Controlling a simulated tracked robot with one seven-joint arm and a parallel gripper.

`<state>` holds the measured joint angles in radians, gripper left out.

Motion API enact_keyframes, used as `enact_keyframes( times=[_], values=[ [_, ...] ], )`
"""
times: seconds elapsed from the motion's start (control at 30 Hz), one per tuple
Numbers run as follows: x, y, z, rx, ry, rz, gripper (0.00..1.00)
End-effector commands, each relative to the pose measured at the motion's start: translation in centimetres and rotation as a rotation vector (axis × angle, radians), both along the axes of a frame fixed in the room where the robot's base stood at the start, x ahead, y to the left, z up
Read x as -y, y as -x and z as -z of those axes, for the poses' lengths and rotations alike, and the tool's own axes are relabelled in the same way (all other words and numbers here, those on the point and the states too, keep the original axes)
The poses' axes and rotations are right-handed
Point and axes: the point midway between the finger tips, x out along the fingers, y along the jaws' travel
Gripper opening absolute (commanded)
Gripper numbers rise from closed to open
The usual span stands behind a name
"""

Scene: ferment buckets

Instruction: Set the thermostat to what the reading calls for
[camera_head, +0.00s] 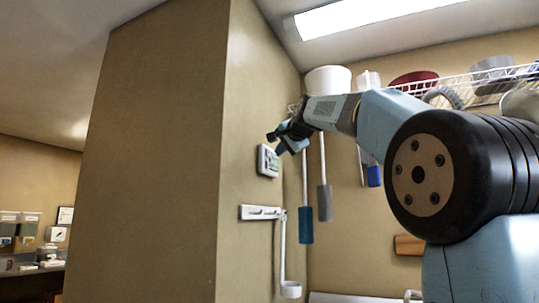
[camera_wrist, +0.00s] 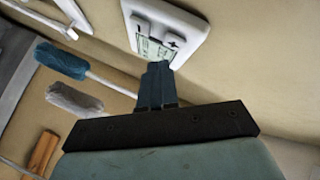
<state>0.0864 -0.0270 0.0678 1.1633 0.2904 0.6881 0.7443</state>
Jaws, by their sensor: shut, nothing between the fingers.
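A white thermostat (camera_head: 267,160) is fixed to the side face of the tan wall. It also shows large at the top of the wrist view (camera_wrist: 192,22), with a greenish display (camera_wrist: 152,48) and light buttons beside it. A plus mark shows on one button, nearest the fingers. The display's figures are too small to read. My gripper (camera_head: 277,141) is shut and empty, with its fingertips close to the thermostat. In the wrist view the closed fingertips (camera_wrist: 158,66) overlap the thermostat's lower edge; I cannot tell whether they touch it.
A white wall bracket (camera_head: 262,212) sits below the thermostat. Brushes with a teal head (camera_head: 306,226) and a grey head (camera_head: 324,203) hang to its right. A wire shelf (camera_head: 470,88) with several bowls runs along the back wall. The wall left of the thermostat is bare.

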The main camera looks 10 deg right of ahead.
Motion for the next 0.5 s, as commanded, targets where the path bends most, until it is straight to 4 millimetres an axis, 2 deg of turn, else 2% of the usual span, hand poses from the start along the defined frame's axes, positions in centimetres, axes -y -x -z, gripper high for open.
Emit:
enact_keyframes(
  times=[0.5],
  values=[
    [3.3,2.4,0.0,0.0,-0.001,0.001,0.0]
  ],
)
